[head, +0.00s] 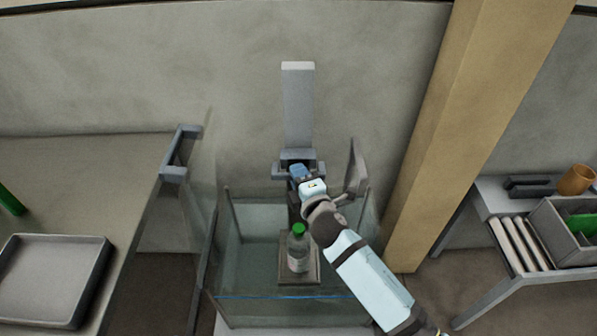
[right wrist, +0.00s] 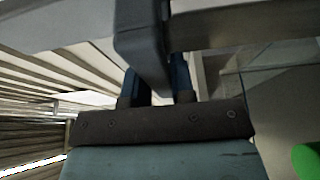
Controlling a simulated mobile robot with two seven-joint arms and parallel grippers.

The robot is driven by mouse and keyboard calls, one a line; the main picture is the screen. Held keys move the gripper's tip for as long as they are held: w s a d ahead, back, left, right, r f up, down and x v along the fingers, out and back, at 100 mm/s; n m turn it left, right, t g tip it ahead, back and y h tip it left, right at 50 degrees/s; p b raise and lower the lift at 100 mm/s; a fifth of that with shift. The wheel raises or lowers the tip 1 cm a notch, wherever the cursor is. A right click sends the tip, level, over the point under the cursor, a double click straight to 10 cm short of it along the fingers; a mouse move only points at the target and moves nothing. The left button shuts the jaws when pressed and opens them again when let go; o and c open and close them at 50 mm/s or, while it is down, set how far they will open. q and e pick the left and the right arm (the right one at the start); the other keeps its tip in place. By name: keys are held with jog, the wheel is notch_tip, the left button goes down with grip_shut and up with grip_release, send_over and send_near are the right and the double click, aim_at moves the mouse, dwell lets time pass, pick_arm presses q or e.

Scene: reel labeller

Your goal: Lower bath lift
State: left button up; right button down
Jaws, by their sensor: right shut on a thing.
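The bath lift has an upright grey column (head: 298,105) against the wall, a grey bracket with a handle (head: 282,156), and a small platform (head: 286,276) inside the clear-walled bath (head: 345,268). A bottle with a green cap (head: 298,256) stands upright on the platform. My right gripper (head: 297,171) is shut on the lift's handle at the column. In the right wrist view its blue fingers (right wrist: 159,76) lie on either side of the grey handle (right wrist: 140,42). The gripper and arm hide part of the bracket. My left gripper is not in view.
A bench (head: 100,180) with a shallow grey tray (head: 52,278) stands left of the bath. A wooden post (head: 455,130) rises close to the right. Beyond it, a side table (head: 492,199) carries a grey bin (head: 556,232) and an orange-brown cup (head: 577,180).

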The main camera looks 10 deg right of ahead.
pick_arm(q)
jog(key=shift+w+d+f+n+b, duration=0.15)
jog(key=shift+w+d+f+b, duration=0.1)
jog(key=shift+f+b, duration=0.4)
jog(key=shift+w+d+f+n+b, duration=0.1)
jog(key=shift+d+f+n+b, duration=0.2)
jog(key=shift+b, duration=0.5)
pick_arm(e)
jog(key=shift+f, duration=2.5)
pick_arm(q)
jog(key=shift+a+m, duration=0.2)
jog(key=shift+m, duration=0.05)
pick_arm(e)
jog(key=c, duration=1)
grip_release()
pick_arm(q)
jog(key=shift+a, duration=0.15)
pick_arm(e)
jog(key=shift+o, duration=0.2)
jog(key=shift+r, duration=0.1)
pick_arm(q)
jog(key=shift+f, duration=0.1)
jog(key=shift+b, duration=0.3)
pick_arm(e)
jog(key=s+d, duration=0.2)
jog(key=s, duration=1.1)
jog(key=shift+s+d, duration=0.3)
jog(key=shift+d, duration=0.05)
